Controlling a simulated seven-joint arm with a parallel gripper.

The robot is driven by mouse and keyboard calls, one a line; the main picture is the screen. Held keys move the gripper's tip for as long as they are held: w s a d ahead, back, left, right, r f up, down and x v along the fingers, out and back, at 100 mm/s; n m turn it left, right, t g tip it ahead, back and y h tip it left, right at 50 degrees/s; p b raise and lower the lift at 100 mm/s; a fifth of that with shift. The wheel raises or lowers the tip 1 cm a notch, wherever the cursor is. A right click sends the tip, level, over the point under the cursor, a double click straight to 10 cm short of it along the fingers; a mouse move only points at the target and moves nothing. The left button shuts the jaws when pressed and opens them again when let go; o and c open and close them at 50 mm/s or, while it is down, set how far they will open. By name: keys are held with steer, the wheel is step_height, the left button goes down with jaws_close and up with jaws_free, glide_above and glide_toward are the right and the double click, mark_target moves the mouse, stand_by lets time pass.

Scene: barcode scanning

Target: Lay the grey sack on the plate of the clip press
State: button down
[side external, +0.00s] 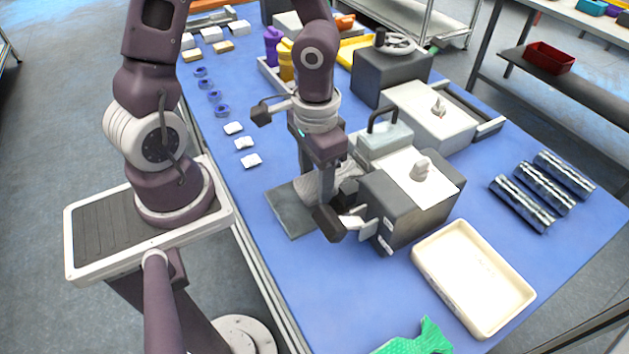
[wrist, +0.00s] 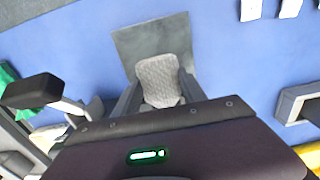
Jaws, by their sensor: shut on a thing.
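The grey sack (side external: 317,184) has a pale quilted surface. My gripper (wrist: 160,78) is shut on it, with one finger at each side, and points down. The sack also shows in the wrist view (wrist: 158,72). The plate (side external: 289,211) is a flat dark grey square beside the press's box; it shows behind the sack in the wrist view (wrist: 133,42). The sack overlaps the plate in both views; I cannot tell whether it touches it. The clip press (side external: 412,208) is a dark box with a white top. My gripper hides the sack's near end.
A dark block on a pale arm (side external: 328,223) stands close beside my gripper; it shows at left in the wrist view (wrist: 32,91). A cream tray (side external: 425,262) and a green item (side external: 420,341) lie at the front. White packets (side external: 244,143) lie left; blue table is clear between.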

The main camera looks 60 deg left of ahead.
mark_target(316, 180)
steer(key=shift+f, duration=0.55)
steer(key=shift+f, duration=0.15)
steer(key=c, duration=0.7)
jaws_free()
steer(key=shift+o, duration=0.2)
step_height(316, 180, up, 12)
steer(key=s+a+r+t, duration=0.1)
steer(key=s+r+t, duration=0.4)
steer(key=s+r, duration=0.3)
steer(key=shift+a+r+t, duration=0.15)
steer(key=shift+r+t, duration=0.15)
steer(key=shift+r, duration=0.15)
